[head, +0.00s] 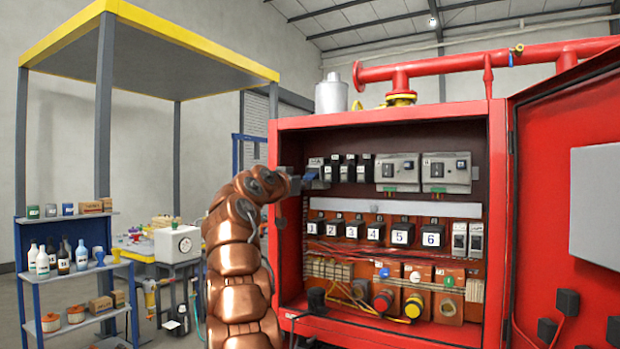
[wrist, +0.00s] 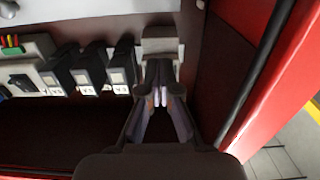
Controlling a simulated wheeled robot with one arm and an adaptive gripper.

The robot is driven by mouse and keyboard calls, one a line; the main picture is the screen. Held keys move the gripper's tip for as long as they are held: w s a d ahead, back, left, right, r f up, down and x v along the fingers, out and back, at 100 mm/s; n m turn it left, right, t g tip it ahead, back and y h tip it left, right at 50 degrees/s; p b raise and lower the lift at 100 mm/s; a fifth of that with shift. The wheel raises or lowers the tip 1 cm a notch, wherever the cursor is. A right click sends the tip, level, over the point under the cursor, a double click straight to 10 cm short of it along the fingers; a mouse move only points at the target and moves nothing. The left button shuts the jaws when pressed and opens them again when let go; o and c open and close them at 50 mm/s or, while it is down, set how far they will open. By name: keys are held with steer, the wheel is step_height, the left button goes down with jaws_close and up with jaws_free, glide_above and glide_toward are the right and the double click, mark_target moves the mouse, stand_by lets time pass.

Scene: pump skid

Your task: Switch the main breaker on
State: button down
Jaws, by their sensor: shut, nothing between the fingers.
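The main breaker appears to be the larger grey unit (head: 317,162) at the left end of the cabinet's top row. It also shows in the wrist view (wrist: 160,45), straight ahead of the fingers. My gripper (wrist: 163,92) is shut and empty, its fingertips close together in front of the lower part of this breaker. I cannot tell whether they touch it. In the head view my gripper (head: 305,180) reaches in at the cabinet's left side, partly covering the breaker. The breaker's lever is hidden behind the fingers, so its position cannot be read.
Several small dark breakers (wrist: 88,70) sit beside it. The red cabinet (head: 390,125) has its left wall (wrist: 262,75) close to my gripper. Its door (head: 560,140) stands open at the right. Numbered switches (head: 402,233) and coloured knobs (head: 414,305) sit lower down.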

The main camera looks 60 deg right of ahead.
mark_target(307, 177)
steer(key=shift+r, duration=0.15)
steer(key=shift+a+r+p, duration=0.1)
steer(key=shift+r+p, duration=0.35)
steer(key=shift+r, duration=0.05)
steer(key=shift+s+r+p, duration=0.1)
steer(key=shift+r+p, duration=0.5)
steer(key=shift+p, duration=0.15)
steer(key=shift+f, duration=0.15)
steer(key=shift+a+f+b, duration=0.15)
steer(key=shift+a+b, duration=0.1)
steer(key=shift+b, duration=0.3)
steer(key=shift+a+b, duration=0.45)
steer(key=shift+a, duration=0.25)
steer(key=shift+a+b, duration=0.55)
steer(key=shift+a, duration=0.2)
steer(key=shift+s+a+b, duration=0.1)
steer(key=shift+a+b, duration=0.9)
steer(key=shift+a, duration=0.8)
